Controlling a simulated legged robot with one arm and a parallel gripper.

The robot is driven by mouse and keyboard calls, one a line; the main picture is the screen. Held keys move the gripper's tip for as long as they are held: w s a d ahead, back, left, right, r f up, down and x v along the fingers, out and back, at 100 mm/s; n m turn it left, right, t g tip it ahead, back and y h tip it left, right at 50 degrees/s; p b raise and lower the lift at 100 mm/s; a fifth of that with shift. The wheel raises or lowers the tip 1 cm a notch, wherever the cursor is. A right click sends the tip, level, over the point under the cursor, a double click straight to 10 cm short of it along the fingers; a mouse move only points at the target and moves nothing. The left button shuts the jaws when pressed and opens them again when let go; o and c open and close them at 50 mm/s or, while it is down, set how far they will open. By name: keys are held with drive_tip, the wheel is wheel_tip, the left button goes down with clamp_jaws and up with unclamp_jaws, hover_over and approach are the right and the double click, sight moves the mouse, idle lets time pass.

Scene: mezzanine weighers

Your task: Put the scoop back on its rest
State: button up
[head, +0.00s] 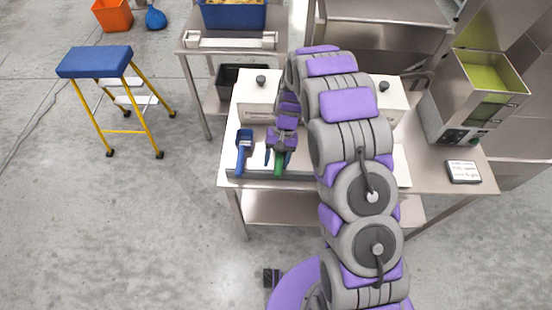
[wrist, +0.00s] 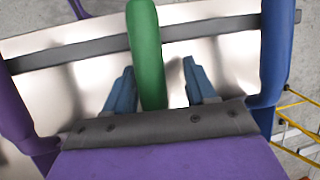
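A green scoop handle (wrist: 147,50) runs between the two blue fingers of my gripper (wrist: 158,70) in the wrist view. The fingers are apart; a gap shows between the right finger and the handle, and the left finger is very near it. In the head view my gripper (head: 279,157) is low over the table's front edge, with the green scoop (head: 279,167) partly showing under it. The scoop's bowl is hidden. A blue scoop (head: 244,143) lies to the left; its handle (wrist: 276,50) is at the right in the wrist view. A purple handle-like shape (wrist: 14,118) is at the left there.
A grey bar (wrist: 60,55) crosses behind the handles.

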drive_tip(key=shift+d+r, duration=0.15)
drive_tip(key=shift+d, duration=0.75)
drive_tip(key=shift+w+d+r, duration=0.1)
drive_tip(key=shift+d+r, duration=0.05)
drive_tip(key=shift+r, duration=0.05)
drive_tip(key=v, duration=0.2)
drive_tip(key=a+p+v, duration=0.1)
drive_tip(key=v, duration=0.2)
drive_tip(key=p+v, duration=0.1)
drive_tip(key=v, duration=0.1)
drive_tip(key=shift+w+a+r, duration=0.2)
drive_tip(key=shift+r, duration=0.2)
drive_tip(key=s+d+r+t, duration=0.1)
drive_tip(key=s+d+r, duration=0.3)
drive_tip(key=s+r, duration=0.45)
drive_tip(key=s+d+r, duration=0.5)
drive_tip(key=s+r, duration=0.1)
drive_tip(key=r, duration=0.5)
drive_tip(key=s+d+r+h, duration=0.1)
drive_tip(key=s+d, duration=0.1)
drive_tip(key=s, duration=0.8)
drive_tip(key=s+d+r+t+h, duration=0.1)
drive_tip(key=s+d, duration=0.1)
drive_tip(key=s, duration=0.8)
drive_tip(key=shift+s+d+r+p, duration=0.15)
drive_tip(key=shift+s+r+p, duration=0.25)
